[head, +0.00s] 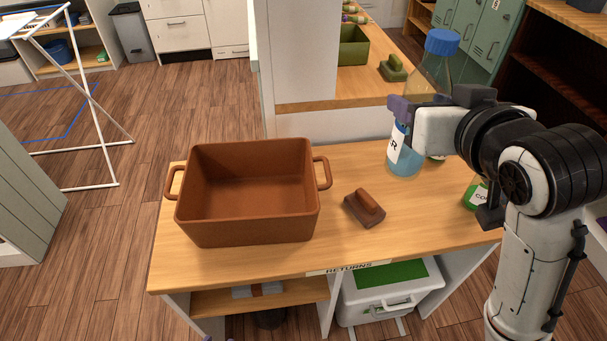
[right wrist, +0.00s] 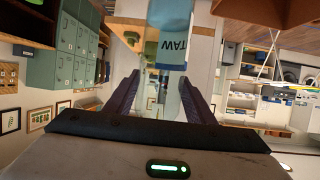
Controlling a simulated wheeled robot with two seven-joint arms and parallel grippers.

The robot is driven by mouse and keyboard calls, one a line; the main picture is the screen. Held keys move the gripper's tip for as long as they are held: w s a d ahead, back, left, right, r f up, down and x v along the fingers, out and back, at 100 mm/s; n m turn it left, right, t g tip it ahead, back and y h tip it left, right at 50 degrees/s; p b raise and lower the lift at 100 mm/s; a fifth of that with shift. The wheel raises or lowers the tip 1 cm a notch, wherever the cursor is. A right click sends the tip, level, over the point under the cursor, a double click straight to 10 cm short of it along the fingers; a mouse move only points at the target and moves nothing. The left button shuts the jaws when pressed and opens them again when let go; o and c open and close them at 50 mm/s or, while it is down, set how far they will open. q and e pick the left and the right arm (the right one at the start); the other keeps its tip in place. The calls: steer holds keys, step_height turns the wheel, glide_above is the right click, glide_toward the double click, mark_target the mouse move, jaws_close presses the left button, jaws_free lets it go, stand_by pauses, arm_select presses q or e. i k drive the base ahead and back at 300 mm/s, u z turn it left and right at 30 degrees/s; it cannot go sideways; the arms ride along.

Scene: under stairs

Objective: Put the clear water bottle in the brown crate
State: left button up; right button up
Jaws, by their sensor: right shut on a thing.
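The clear water bottle (head: 436,72) has a blue cap, a white label and blue liquid low inside. It stands upright at the back right of the counter; I cannot tell whether its base touches the wood. My right gripper (head: 402,112) is shut on its middle and hides part of it. In the right wrist view the bottle (right wrist: 170,20) shows between the purple fingers (right wrist: 160,98), its label reading "WAT". The brown crate (head: 249,240) is an open, empty box with side handles on the left of the counter. My left gripper is not clearly in view.
A brown brush-like block (head: 364,207) lies right of the crate on the counter (head: 375,245). A bottle with green liquid (head: 471,193) stands partly behind my right arm. A white pillar (head: 300,60) rises behind. A green bin (head: 353,46) sits on the back counter.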

mark_target(282, 206)
steer(key=k, duration=1.2)
steer(key=u, duration=0.6)
steer(key=i, duration=0.35)
steer(key=u, duration=0.6)
steer(key=i, duration=1.4)
steer(key=z, duration=1.15)
steer(key=i, duration=0.2)
steer(key=z, duration=0.15)
